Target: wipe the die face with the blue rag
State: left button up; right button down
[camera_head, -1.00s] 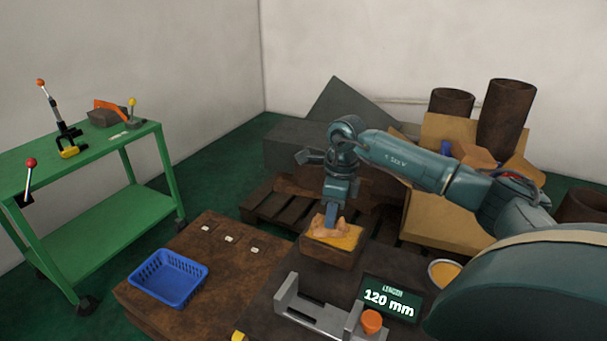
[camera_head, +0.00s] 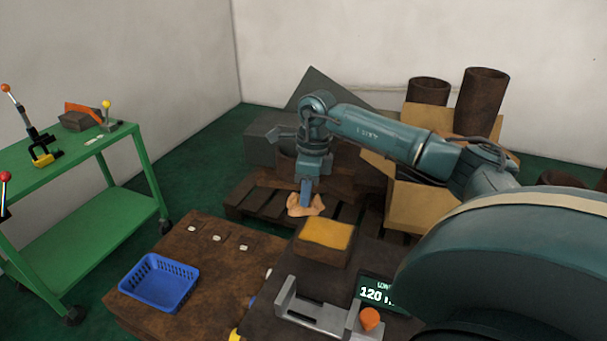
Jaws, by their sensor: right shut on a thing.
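A brown block (camera_head: 322,257) with a flat orange-yellow top face (camera_head: 327,233) stands on the dark worktop; I take this to be the die. My right gripper (camera_head: 306,198) points down, just behind and left of the block. It is shut on a crumpled tan-orange rag (camera_head: 304,208), which hangs at its fingertips, apart from the top face. The rag in my jaws does not look blue. No blue rag can be made out. My left gripper is out of view.
A blue basket (camera_head: 160,284) sits on the brown table at left. A grey measuring fixture (camera_head: 314,312) with an orange knob (camera_head: 370,319) and a display (camera_head: 375,290) are in front of the block. A green cart (camera_head: 85,215) is far left; a pallet (camera_head: 262,203) lies behind.

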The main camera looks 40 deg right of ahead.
jog(key=shift+r+p, duration=0.75)
jog(key=shift+r, duration=0.6)
